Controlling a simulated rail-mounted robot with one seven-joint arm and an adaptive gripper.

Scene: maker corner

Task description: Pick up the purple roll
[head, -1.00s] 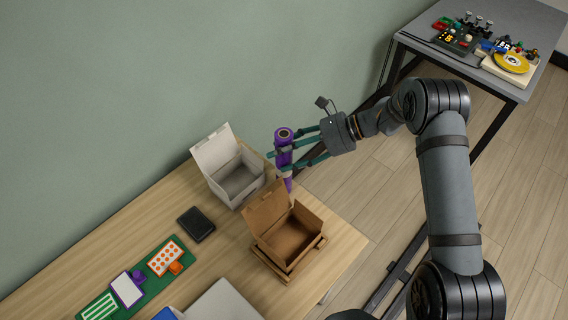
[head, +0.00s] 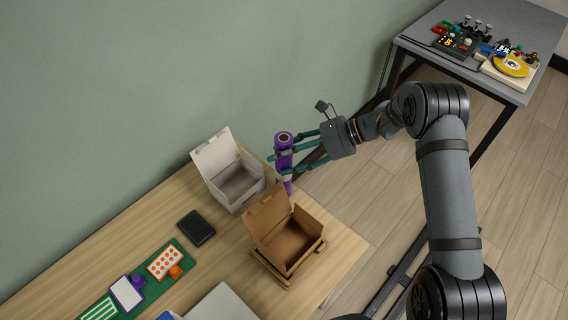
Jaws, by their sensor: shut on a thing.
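The purple roll (head: 284,141) is upright, with a hollow brown core showing at its top. My gripper (head: 281,157) is shut on it, with teal fingers reaching in from the right around its upper and middle part. The lower end of the roll is partly hidden behind the raised lid of the brown box, so I cannot tell whether it touches the table.
An open white box (head: 236,184) stands to the left of the roll, and an open brown cardboard box (head: 290,245) stands just in front. A black wallet-like block (head: 196,227) and a green mat (head: 108,301) lie on the wooden table (head: 150,222). A grey table (head: 428,52) stands far right.

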